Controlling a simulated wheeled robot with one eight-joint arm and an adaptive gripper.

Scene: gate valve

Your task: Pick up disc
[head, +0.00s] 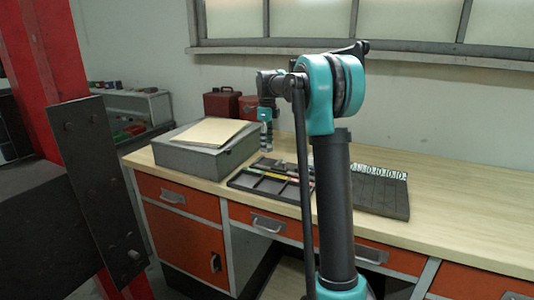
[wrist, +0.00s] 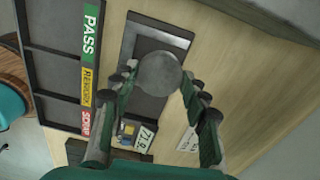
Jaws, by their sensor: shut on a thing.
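A round grey disc (wrist: 158,72) sits between the fingertips of my gripper (wrist: 158,82) in the wrist view. My gripper's green fingers are shut on it from both sides. Below the disc in that view lies a dark rectangular plate or recess with a lighter grey border (wrist: 176,33). In the head view my gripper (head: 266,138) points down over the workbench, behind the black tray. The disc is too small to make out there.
A black sorting tray (wrist: 58,63) has PASS, REWORK and SCRAP labels. A small display reading about 71.8 (wrist: 147,138) shows between the fingers. A grey box with papers (head: 205,155) stands left on the workbench (head: 460,222). A dark numbered rack (head: 380,195) lies right; bench beyond it is clear.

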